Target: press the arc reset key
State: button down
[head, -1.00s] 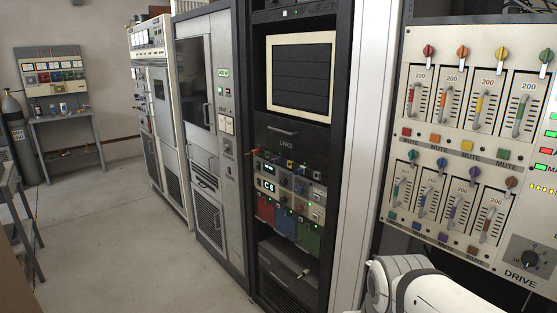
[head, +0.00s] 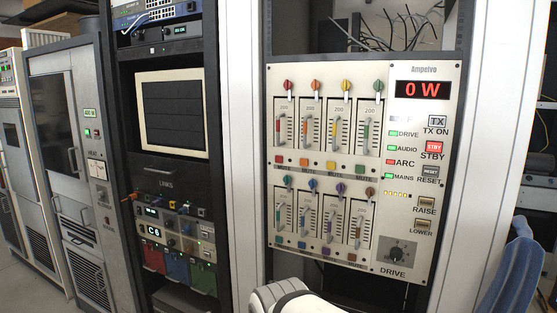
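The cream transmitter panel (head: 375,80) faces me right of centre. Its grey RESET key (head: 429,174) sits in the right-hand key column, under the red-lit STBY key (head: 435,147) and the TX ON key (head: 438,121). The ARC lamp (head: 392,163) left of RESET is red. DRIVE, AUDIO and MAINS lamps are green. The red display (head: 421,90) reads 0 W. A white link of my arm shows at the bottom centre, below the panel. My gripper is not in view.
Several sliders (head: 309,134) fill the panel's left. A blue chair back (head: 508,278) stands at lower right. A black rack (head: 171,53) stands left.

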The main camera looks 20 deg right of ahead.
aim_at(427, 172)
jog(key=z, duration=1.6)
